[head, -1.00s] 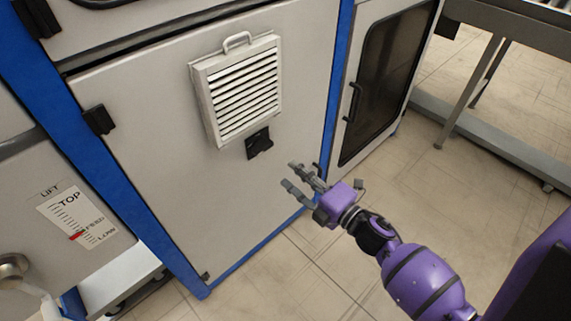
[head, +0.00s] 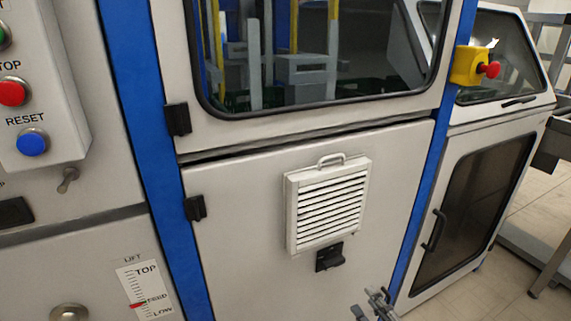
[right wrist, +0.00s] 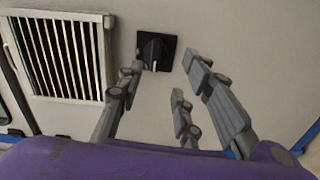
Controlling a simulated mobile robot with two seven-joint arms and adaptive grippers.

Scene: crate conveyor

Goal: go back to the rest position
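My right gripper (head: 372,303) shows at the bottom edge of the head view, in front of the lower cabinet door (head: 250,240). In the right wrist view its grey fingers (right wrist: 170,88) are spread apart with nothing between them. They point toward a black rotary knob (right wrist: 155,52) on the panel. That knob also shows in the head view (head: 329,258), below the louvred vent and above the gripper. I cannot tell the exact gap between the fingers and the panel. My left gripper is not in view.
A louvred vent (head: 328,204) with a handle sits on the door. A button box (head: 40,90) with red and blue buttons is at left, above the lift scale (head: 146,292). A red emergency button (head: 488,69) is at right. Floor shows at the lower right.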

